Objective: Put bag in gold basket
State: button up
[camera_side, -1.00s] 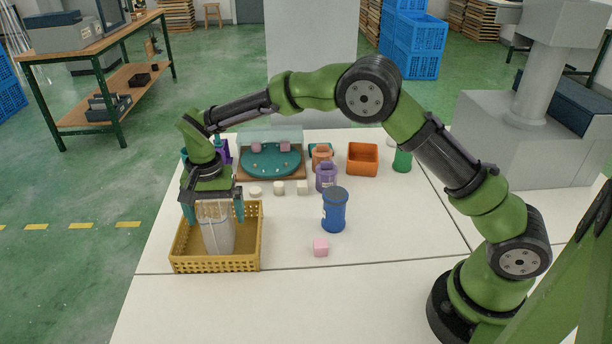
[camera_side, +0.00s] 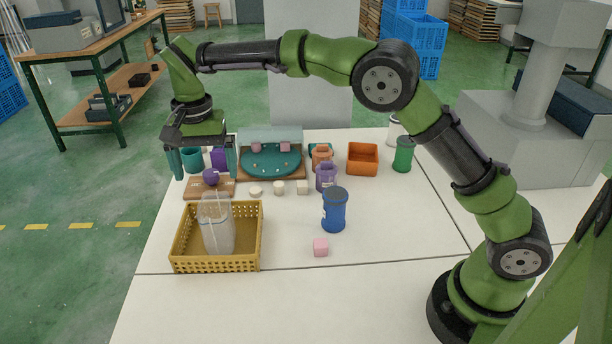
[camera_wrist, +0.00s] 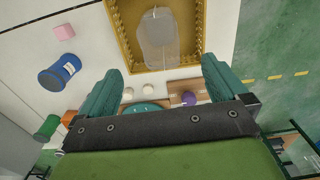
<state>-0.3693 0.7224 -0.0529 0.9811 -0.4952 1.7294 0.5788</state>
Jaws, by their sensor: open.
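The bag (camera_side: 217,228) is whitish and translucent. It stands inside the gold basket (camera_side: 248,262), near its middle, with its top above the rim. The bag also shows in the wrist view (camera_wrist: 157,38), within the walls of the gold basket (camera_wrist: 123,38). My gripper (camera_side: 203,174) is open and empty, above and behind the basket and clear of the bag. In the wrist view its two teal fingers (camera_wrist: 165,80) are spread apart with nothing between them, and the bag lies beyond their tips.
A blue jar (camera_side: 334,211) and a pink cube (camera_side: 321,247) stand right of the basket. Further back are a teal tray (camera_side: 270,160), a purple container (camera_side: 326,177) and an orange bin (camera_side: 362,158). The front of the table is clear.

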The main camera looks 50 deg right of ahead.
jog(key=s+d+r+n+t+y, duration=0.2)
jog(key=s+d+r+n+t, duration=0.1)
jog(key=s+d+r, duration=0.7)
jog(key=s+d+f+n+t, duration=0.1)
jog(key=s+d+f+t, duration=0.1)
jog(key=s, duration=0.6)
jog(key=s+d+f+n+t, duration=0.1)
jog(key=s+d+f+t, duration=0.1)
jog(key=s, duration=0.7)
jog(key=shift+d+f, duration=0.15)
jog(key=shift+d, duration=0.2)
jog(key=shift+d, duration=0.1)
